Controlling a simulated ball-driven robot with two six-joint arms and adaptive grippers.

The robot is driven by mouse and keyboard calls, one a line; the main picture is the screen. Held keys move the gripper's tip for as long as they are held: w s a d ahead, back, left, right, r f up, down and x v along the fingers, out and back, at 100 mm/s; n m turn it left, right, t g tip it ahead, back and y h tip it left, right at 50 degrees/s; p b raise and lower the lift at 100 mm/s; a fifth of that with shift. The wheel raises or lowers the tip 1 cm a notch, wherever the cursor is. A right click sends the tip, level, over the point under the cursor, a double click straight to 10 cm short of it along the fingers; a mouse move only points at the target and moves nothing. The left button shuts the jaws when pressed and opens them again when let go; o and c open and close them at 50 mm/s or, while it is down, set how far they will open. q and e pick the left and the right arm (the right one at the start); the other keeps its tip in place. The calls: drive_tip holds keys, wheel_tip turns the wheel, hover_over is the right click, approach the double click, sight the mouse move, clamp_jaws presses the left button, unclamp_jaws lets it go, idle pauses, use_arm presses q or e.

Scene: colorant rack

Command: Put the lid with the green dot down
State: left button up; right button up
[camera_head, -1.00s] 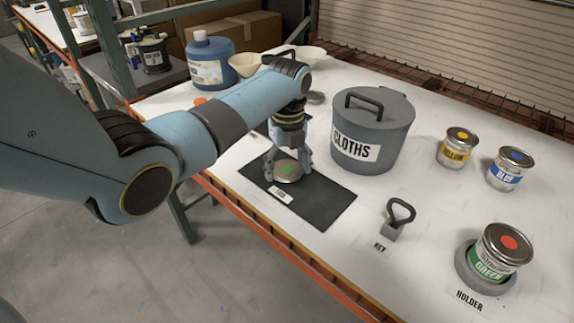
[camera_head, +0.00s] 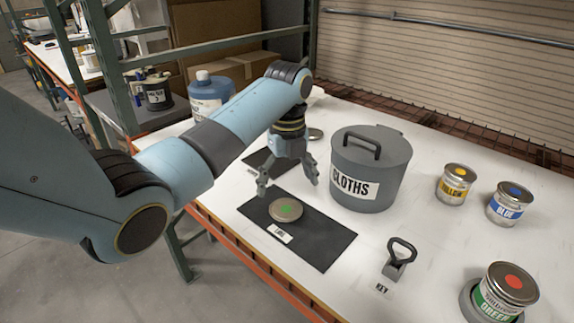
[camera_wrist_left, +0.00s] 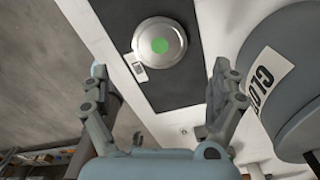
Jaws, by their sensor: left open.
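The lid with the green dot (camera_head: 286,210) lies flat on the black mat (camera_head: 318,240), dot side up, next to a small white label. In the left wrist view the lid (camera_wrist_left: 160,43) lies on the mat (camera_wrist_left: 183,94), ahead of the fingers. My left gripper (camera_head: 288,189) is open and empty above the lid, apart from it. Its two spread fingers also show in the left wrist view (camera_wrist_left: 160,90). My right gripper is not in view.
A grey CLOTHS bin (camera_head: 372,170) stands close to the right of my left gripper. A key (camera_head: 398,257), a yellow can (camera_head: 455,184), a blue can (camera_head: 510,204) and a green-labelled can with a red-dotted lid (camera_head: 505,291) stand further right. A blue bottle (camera_head: 210,97) is behind my arm.

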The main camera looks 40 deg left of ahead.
use_arm(q)
wheel_tip(320, 180, up, 5)
drive_tip(key=shift+r, duration=0.1)
idle(0.4)
